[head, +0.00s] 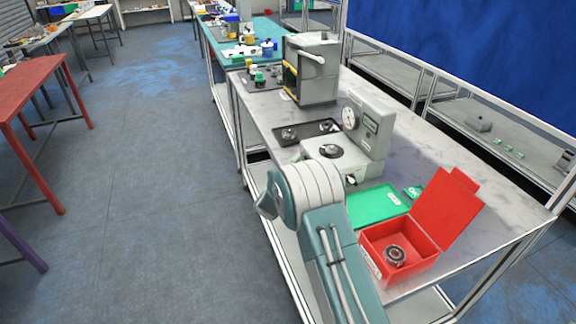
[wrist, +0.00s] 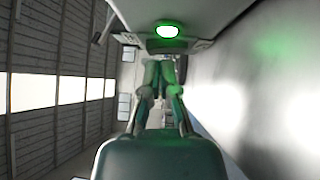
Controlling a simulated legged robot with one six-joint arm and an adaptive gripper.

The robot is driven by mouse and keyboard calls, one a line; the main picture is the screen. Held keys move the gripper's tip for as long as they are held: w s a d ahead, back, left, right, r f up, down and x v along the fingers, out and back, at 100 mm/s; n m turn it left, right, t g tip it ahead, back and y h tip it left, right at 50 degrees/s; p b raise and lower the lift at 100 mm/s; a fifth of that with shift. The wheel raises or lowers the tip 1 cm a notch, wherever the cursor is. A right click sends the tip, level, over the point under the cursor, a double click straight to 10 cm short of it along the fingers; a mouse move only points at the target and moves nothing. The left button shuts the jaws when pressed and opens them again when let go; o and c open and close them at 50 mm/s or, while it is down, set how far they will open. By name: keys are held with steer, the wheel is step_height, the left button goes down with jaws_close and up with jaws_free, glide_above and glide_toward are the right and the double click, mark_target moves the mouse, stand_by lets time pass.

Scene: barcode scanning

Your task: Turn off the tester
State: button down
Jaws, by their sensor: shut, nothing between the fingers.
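The tester (head: 372,122) is a grey machine with a round dial gauge, standing on the bench, its grey base (head: 318,150) carrying a dark round part (head: 331,151). In the wrist view a green light (wrist: 168,31) glows on a pale grey housing (wrist: 205,18), which looks like the tester's front. My gripper (wrist: 165,62) is shut and empty, its fingertips just below that light in the picture. I cannot tell whether they touch the housing. In the head view my arm hides the gripper and part of the tester's front.
A green tray (head: 378,208) and an open red box (head: 400,262) with a dark round bearing (head: 395,255) sit on the bench to the right. A grey machine with a handle (head: 312,70) stands behind. A black tray (head: 292,134) lies beside the tester.

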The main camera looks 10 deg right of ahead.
stand_by(0.3)
steer(key=shift+w+d+r+m+g+y, duration=0.1)
steer(key=shift+d+r+m+g+y, duration=0.2)
steer(key=shift+d+r+m+g, duration=0.15)
steer(key=shift+m, duration=0.25)
steer(key=shift+f, duration=0.15)
steer(key=shift+s+a, duration=0.2)
steer(key=shift+s, duration=0.1)
steer(key=v, duration=1.1)
steer(key=shift+a, duration=0.2)
steer(key=shift+s, duration=0.1)
